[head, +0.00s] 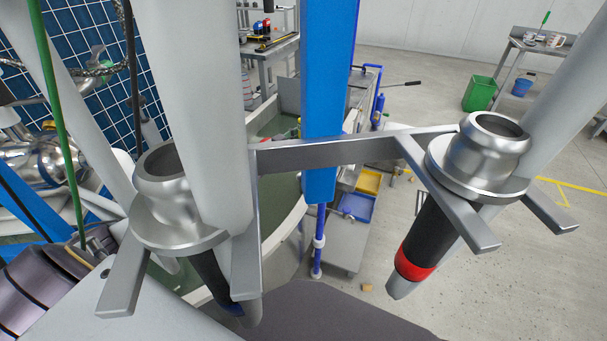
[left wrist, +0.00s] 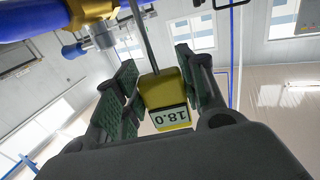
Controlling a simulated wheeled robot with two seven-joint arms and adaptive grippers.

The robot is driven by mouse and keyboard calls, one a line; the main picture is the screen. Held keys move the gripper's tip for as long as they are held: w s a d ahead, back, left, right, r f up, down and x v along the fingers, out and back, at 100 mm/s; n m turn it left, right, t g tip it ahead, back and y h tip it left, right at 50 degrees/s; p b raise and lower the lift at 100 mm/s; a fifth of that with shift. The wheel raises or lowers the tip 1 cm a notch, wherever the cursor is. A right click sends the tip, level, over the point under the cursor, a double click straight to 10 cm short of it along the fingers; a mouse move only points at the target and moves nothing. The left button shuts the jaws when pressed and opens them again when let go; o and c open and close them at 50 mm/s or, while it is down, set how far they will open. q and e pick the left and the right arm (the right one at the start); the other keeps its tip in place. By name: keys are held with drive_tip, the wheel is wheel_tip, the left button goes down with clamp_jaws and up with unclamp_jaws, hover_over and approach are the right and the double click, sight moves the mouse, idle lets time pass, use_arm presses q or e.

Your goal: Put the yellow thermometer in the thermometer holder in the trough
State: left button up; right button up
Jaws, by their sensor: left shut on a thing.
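In the left wrist view my left gripper (left wrist: 155,62) is shut on the yellow thermometer (left wrist: 163,86). Its green ridged pads stand on both sides of the yellow body. The display reads 18.0 and appears upside down. A thin grey stem runs from the body up and away from the camera. In the head view neither gripper nor the thermometer is seen. A large basin with a pale curved rim (head: 284,234) and green inside, perhaps the trough, lies behind the metal fork. I cannot make out the thermometer holder.
A grey metal fork rack (head: 325,154) with two steel-collared nozzles (head: 484,155) fills the near head view. A blue post (head: 328,70) stands behind it. A workbench with yellow (head: 368,181) and blue bins, and a green bin (head: 479,93), stand farther back. Open floor lies at right.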

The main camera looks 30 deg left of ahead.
use_arm(q)
wheel_tip(320, 180, down, 10)
drive_tip(key=b, duration=0.4)
use_arm(e)
drive_tip(key=shift+t+y, duration=0.6)
drive_tip(key=shift+t, duration=0.2)
drive_tip(key=shift+w+a+f, duration=0.15)
drive_tip(key=shift+a+f, duration=0.2)
drive_tip(key=shift+f, duration=0.3)
drive_tip(key=shift+w+a+f, duration=0.1)
drive_tip(key=shift+a+f, duration=0.3)
drive_tip(key=shift+f, duration=0.2)
drive_tip(key=shift+w+a+f, duration=0.15)
drive_tip(key=shift+a+f, duration=0.2)
drive_tip(key=shift+f, duration=0.3)
use_arm(q)
drive_tip(key=shift+r, duration=0.1)
